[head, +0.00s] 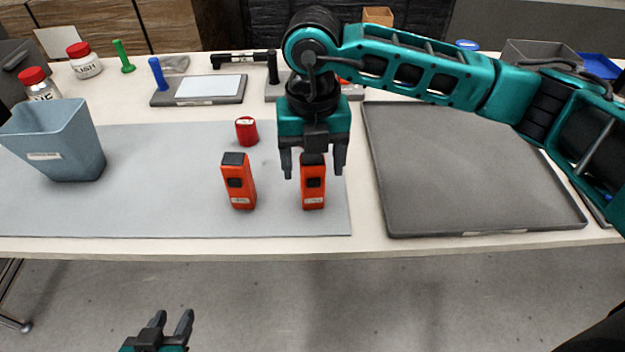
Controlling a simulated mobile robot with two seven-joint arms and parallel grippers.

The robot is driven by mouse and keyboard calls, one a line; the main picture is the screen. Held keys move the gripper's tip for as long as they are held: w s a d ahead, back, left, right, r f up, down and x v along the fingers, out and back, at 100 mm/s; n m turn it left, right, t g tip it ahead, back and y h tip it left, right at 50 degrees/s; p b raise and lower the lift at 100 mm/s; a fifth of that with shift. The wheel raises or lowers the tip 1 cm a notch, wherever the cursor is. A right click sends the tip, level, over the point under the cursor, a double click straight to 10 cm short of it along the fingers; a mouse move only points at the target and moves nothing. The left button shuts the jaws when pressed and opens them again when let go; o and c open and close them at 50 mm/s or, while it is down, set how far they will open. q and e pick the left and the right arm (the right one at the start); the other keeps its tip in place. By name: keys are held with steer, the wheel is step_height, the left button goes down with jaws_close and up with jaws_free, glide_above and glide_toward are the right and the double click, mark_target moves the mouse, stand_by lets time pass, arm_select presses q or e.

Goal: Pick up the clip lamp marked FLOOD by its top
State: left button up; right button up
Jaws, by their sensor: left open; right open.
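Two orange clip lamps with dark tops stand upright on the grey mat (150,215). The left clip lamp (238,184) is clear of the grippers. The right clip lamp (313,186) has my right gripper (312,170) over its top, with one open finger on each side. Each lamp has a small white label low on its front, too small to read, so I cannot tell which is marked FLOOD. The right lamp's top is partly hidden by the gripper. My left gripper (171,322) is open and empty, low in front of the table.
A red cylinder (246,131) stands behind the left lamp. A blue-grey bin (60,145) stands at the left. A large dark tray (460,180) lies to the right of the mat. Bottles and a device with a pale panel (208,86) are at the back.

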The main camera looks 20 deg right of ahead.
steer(key=shift+f, duration=0.85)
steer(key=shift+r, duration=0.1)
steer(key=c, duration=1.1)
